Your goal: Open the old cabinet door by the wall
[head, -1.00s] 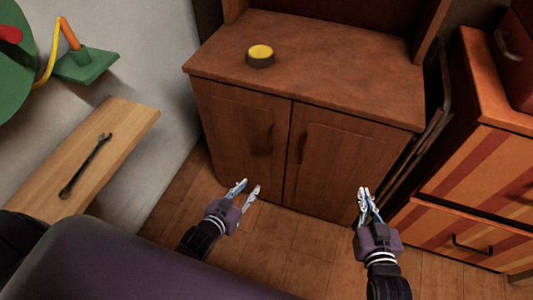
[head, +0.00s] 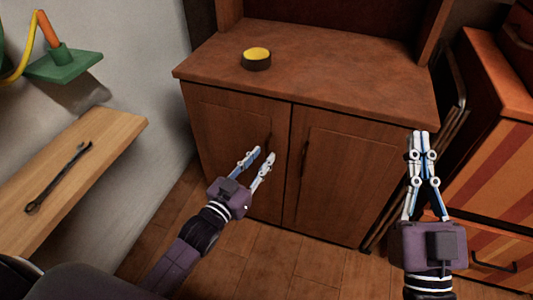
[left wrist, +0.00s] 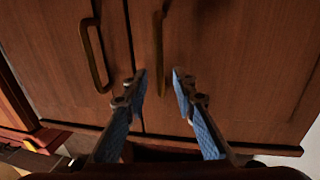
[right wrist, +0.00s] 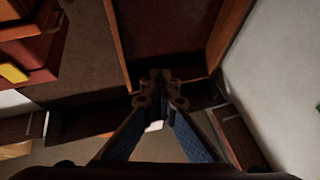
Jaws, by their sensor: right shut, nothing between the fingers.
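The old brown wooden cabinet (head: 300,75) stands by the wall with its left door (head: 215,125) and right door (head: 340,175) closed. The left door's handle (head: 269,139) is partly behind my left gripper (head: 262,152); the right door's handle (head: 304,155) is just to its right. In the left wrist view, the left door's handle (left wrist: 159,52) lies beyond the gap between my open, empty fingers, apart from them. The other handle (left wrist: 95,55) is further left. My right gripper (head: 421,133) is shut and empty, in front of the cabinet's right edge.
A yellow-topped round object (head: 257,58) sits on the cabinet top. A striped orange drawer unit (head: 490,190) stands at the right, with folded dark frames (head: 455,120) between. A wooden board (head: 70,170) with a wrench (head: 58,178) is at the left. Wooden floor is clear in front.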

